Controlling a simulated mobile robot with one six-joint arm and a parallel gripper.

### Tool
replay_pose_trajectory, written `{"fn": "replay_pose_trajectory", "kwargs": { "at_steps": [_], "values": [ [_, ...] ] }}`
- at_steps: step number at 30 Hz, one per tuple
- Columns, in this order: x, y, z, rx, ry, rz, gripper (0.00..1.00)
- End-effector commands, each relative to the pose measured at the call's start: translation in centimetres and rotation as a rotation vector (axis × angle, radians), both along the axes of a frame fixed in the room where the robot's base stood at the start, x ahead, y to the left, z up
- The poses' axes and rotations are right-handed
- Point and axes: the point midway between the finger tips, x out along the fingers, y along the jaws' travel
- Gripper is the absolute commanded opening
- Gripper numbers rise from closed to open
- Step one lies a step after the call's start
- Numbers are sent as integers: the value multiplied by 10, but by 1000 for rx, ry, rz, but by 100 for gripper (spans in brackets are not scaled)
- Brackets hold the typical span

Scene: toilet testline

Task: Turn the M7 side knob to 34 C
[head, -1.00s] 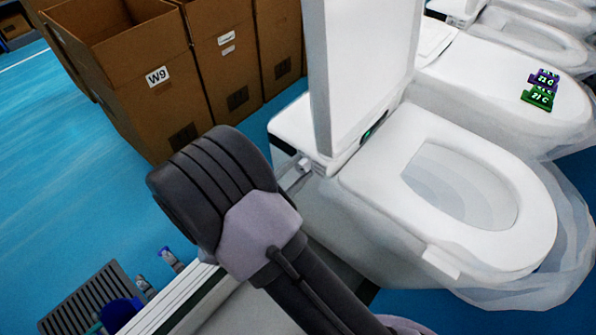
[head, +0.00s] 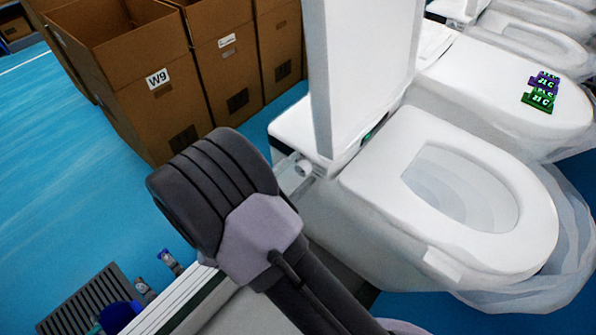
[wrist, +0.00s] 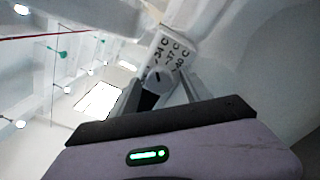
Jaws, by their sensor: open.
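The M7 side knob (wrist: 158,79) is a small round grey-white knob with a dark pointer mark, on the toilet's side. Beside it a white label (wrist: 171,55) reads 34 C, 37 C and 40 C. I cannot tell exactly which value the mark points at. In the head view the knob (head: 303,167) shows on the side of the open-lidded toilet (head: 385,190). My gripper (wrist: 160,92) is open, with one finger on each side of the knob in the wrist view. I cannot tell whether they touch it. In the head view my arm hides the gripper.
The toilet's raised lid (head: 362,70) stands above the knob. Cardboard boxes (head: 125,75), one marked W9, stand behind on the left. More toilets stand at the right, one carrying purple and green tags (head: 541,92).

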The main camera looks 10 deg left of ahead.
Motion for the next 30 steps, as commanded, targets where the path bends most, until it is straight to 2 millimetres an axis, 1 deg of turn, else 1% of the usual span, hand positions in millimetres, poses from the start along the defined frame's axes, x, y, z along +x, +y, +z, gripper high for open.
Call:
{"fn": "replay_pose_trajectory", "kwargs": {
  "at_steps": [6, 8, 10, 11, 14, 18, 22, 24, 26, 30],
  "values": [
    [-1, 1, 0, 0, 0, 0, 56],
    [-4, 3, 1, 0, 0, 1, 56],
    [-13, 9, 1, -1, 0, 3, 56],
    [-18, 12, 2, -1, 0, 4, 56],
    [-42, 27, 3, 0, 0, 6, 56],
    [-83, 51, 3, 0, 0, 6, 56],
    [-117, 70, 2, 0, 0, 6, 56],
    [-131, 77, 2, 1, -1, 4, 56],
    [-139, 82, 1, 0, 0, 3, 56],
    [-150, 88, 0, 0, 0, 1, 56]
  ]
}}
